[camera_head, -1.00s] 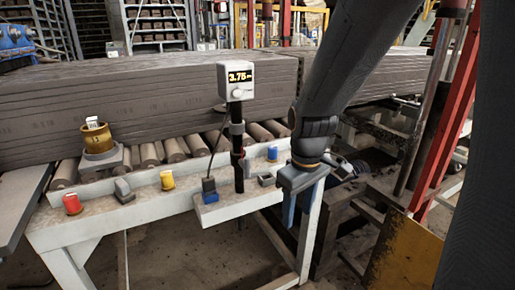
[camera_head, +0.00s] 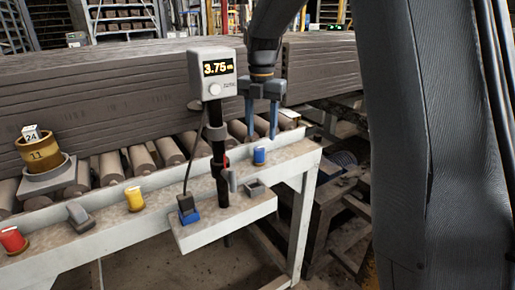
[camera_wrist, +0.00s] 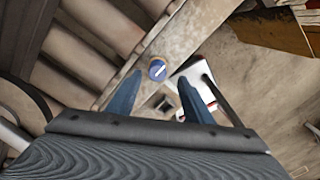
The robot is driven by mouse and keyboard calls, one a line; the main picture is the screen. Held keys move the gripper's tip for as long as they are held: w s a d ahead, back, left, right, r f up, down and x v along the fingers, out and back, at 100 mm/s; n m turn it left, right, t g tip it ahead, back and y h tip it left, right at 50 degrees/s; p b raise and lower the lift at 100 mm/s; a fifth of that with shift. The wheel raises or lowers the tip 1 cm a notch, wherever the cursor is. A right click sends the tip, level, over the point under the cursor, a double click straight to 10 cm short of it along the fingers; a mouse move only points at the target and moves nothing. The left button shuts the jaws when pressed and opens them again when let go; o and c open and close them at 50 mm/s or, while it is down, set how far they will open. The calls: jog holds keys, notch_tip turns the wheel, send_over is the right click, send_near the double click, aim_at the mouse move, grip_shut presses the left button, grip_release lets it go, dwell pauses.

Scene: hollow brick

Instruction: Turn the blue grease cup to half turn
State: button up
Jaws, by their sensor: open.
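The blue grease cup (camera_head: 259,156) stands upright on the right part of the pale metal rail. From above in the wrist view, its round blue top (camera_wrist: 158,70) carries a white bar mark, lying slantwise. My gripper (camera_head: 261,137) points down with its two blue fingers apart. In the head view the fingertips are just above the blue cup, and nothing is held. In the wrist view the cup shows between and slightly beyond the fingertips. I cannot tell the exact height gap.
A yellow cup (camera_head: 134,199) and a red cup (camera_head: 12,240) stand farther left on the rail (camera_head: 85,230). A post with a display box (camera_head: 214,75) reading 3.75 rises left of my gripper. Grey clips sit on the ledge. Rollers and a slab stack lie behind.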

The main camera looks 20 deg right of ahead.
aim_at(259, 148)
jog(key=shift+a+f+p, duration=0.15)
jog(key=shift+f+p, duration=0.3)
jog(key=shift+f, duration=1.45)
jog(key=shift+a+f+p, duration=0.1)
jog(key=shift+f+p, duration=0.35)
jog(key=shift+f, duration=1.45)
jog(key=c, duration=1.1)
